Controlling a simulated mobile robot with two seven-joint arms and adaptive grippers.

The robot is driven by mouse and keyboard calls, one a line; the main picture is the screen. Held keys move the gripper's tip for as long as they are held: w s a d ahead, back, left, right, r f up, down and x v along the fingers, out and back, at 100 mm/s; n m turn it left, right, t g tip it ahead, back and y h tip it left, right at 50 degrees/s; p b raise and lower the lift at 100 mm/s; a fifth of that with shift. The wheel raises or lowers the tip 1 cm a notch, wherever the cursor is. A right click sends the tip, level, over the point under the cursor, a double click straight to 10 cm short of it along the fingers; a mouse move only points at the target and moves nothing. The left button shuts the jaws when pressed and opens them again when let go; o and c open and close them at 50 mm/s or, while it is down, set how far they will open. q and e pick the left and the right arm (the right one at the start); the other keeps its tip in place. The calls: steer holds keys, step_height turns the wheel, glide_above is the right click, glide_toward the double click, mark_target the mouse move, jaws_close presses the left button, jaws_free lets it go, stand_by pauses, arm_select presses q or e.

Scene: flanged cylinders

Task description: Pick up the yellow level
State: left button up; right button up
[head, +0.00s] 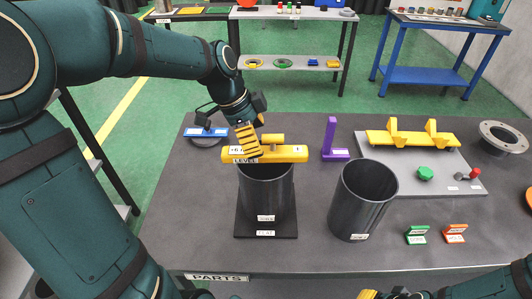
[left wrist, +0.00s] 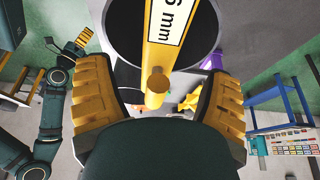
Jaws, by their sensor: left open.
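The yellow level (head: 290,154) is a bar with a short round grip (head: 273,138). It lies across the top of a dark flanged cylinder (head: 266,195) standing on a black plate. My left gripper (head: 252,140) is at the level from behind and left, hiding part of it. In the left wrist view its open fingers (left wrist: 160,88) stand apart on either side of the level's round grip (left wrist: 156,88), with gaps visible. The level's labelled face (left wrist: 172,22) shows above. Only a yellow bit of my right gripper (head: 368,294) shows at the bottom edge of the head view.
A second open dark cylinder (head: 362,198) stands to the right. A purple bracket (head: 329,140), a grey board (head: 440,180) with a yellow fixture (head: 411,138), and a blue-labelled part (head: 206,132) are nearby.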

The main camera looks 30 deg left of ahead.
mark_target(264, 150)
arm_select(q)
steer(key=x, duration=0.5)
steer(key=shift+w+d+f+b, duration=0.1)
steer(key=shift+w+d+b, duration=0.05)
steer(key=shift+b, duration=0.25)
jaws_close()
